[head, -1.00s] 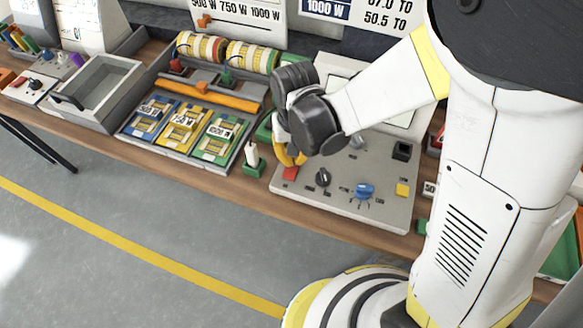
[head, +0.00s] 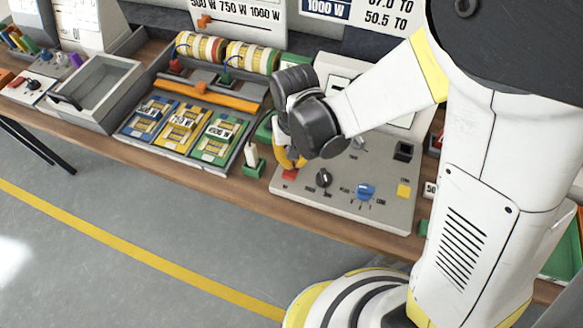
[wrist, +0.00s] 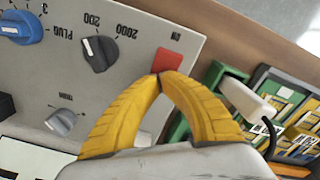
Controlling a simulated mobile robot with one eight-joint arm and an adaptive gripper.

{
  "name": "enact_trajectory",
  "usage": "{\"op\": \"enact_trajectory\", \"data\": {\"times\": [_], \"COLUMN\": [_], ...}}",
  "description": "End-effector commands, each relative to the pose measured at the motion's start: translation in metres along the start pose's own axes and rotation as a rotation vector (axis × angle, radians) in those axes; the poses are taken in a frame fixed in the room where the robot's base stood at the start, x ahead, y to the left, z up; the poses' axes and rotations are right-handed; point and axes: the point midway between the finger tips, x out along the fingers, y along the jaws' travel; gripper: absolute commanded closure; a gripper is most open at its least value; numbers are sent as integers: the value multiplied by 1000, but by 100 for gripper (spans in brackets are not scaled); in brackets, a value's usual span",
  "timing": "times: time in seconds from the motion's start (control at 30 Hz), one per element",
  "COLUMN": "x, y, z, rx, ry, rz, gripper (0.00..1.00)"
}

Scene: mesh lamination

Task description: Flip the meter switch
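The meter (head: 340,205) is a grey sloped panel on the bench with several controls. Its red switch (head: 289,174) is at the panel's left front corner. In the wrist view the red switch (wrist: 168,60) lies just beyond my fingertips, with an upside-down label beside it.
A black knob (head: 323,178), a blue knob (head: 366,191) and a yellow button (head: 403,191) are on the panel. A green stand with a white probe (head: 252,160) is close at the left. A tray of colored cards (head: 180,130) is further left.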

Motion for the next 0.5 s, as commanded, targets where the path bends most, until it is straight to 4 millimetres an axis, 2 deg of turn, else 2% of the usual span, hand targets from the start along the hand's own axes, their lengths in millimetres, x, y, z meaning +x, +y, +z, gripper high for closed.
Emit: {"op": "enact_trajectory", "data": {"times": [0.5], "x": [-46], "y": [0], "z": [0], "rx": [0], "ry": [0], "rz": [0], "gripper": [100]}}
